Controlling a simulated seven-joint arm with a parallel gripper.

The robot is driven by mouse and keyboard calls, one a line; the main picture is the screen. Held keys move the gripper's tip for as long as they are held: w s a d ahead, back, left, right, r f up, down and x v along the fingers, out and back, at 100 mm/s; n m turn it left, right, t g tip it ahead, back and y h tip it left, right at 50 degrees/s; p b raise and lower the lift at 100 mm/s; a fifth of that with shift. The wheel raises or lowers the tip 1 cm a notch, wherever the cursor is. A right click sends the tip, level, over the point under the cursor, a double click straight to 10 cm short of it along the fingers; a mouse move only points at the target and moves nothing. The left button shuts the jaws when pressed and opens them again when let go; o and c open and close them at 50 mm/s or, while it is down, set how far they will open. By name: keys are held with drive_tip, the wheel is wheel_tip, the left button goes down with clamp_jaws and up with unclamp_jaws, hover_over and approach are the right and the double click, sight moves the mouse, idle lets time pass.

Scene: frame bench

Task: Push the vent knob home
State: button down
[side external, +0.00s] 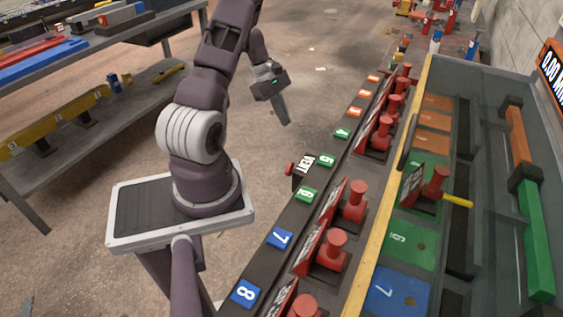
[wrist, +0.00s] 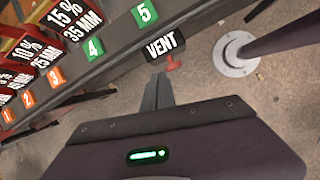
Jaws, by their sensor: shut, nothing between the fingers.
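The vent knob (side external: 290,168) is small and red. It sticks out from the outer side of a dark block with a white VENT label (side external: 305,167) on the bench rail. In the wrist view the knob (wrist: 172,63) shows just below the VENT label (wrist: 166,43), beyond my fingertips. My gripper (side external: 286,122) is shut and empty, with its fingers pointing down. In the side view it hangs above and apart from the knob. The fingers also show in the wrist view (wrist: 160,86). I cannot tell how far the knob stands out.
The dark rail (side external: 262,262) carries numbered tags and several red clamps (side external: 335,250). A yellow-edged tray (side external: 399,180) lies right of it. A shelf (side external: 100,125) stands at left. Open floor surrounds my gripper.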

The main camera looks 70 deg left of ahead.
drive_tip(key=s+a+f+n, duration=0.3)
drive_tip(key=s+f, duration=0.3)
drive_tip(key=f, duration=0.2)
drive_tip(key=shift+s+a, duration=0.4)
drive_tip(key=shift+a, duration=0.15)
drive_tip(key=w+d+f, duration=0.5)
drive_tip(key=f, duration=0.4)
drive_tip(key=shift+w+d, duration=0.35)
